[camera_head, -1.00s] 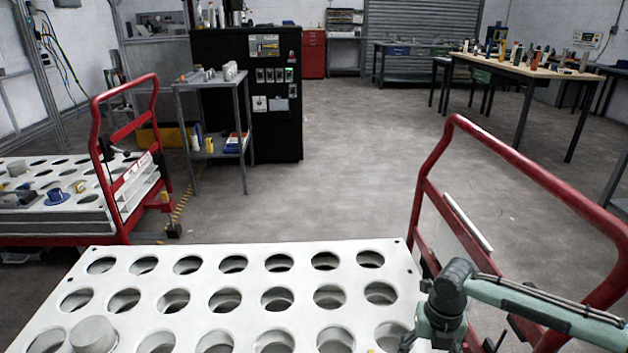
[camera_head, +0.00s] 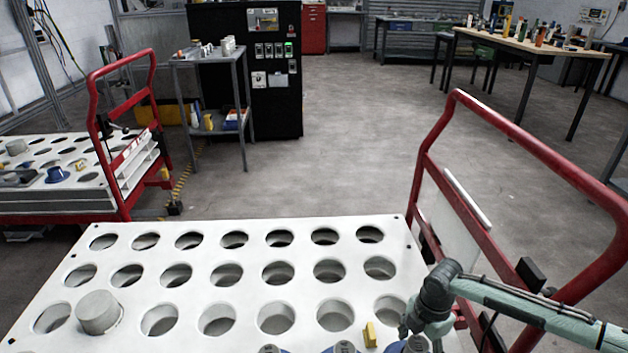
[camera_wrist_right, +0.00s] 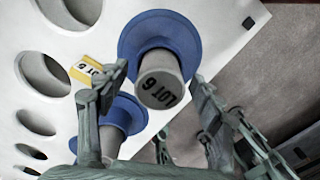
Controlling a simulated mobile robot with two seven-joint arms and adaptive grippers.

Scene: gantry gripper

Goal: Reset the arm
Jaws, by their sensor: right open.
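My right arm comes in from the right in the head view, with its gripper (camera_head: 424,330) low over the near right part of the white holed tray (camera_head: 300,250). In the right wrist view the gripper (camera_wrist_right: 152,92) is open. A grey cylinder marked LOT 6 (camera_wrist_right: 162,88) with a wide blue flange (camera_wrist_right: 140,35) shows between the fingers. I cannot tell whether they touch it. A second blue-flanged part (camera_wrist_right: 118,115) is partly behind the left finger. My left arm and gripper are not in view.
A yellow tag (camera_head: 370,335) stands on the tray, and a grey cylinder (camera_head: 98,312) stands at its left. Blue parts (camera_head: 345,347) show at the bottom edge. A red cart handle (camera_head: 520,140) rises close to my right arm. Open floor (camera_head: 340,170) lies behind the tray.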

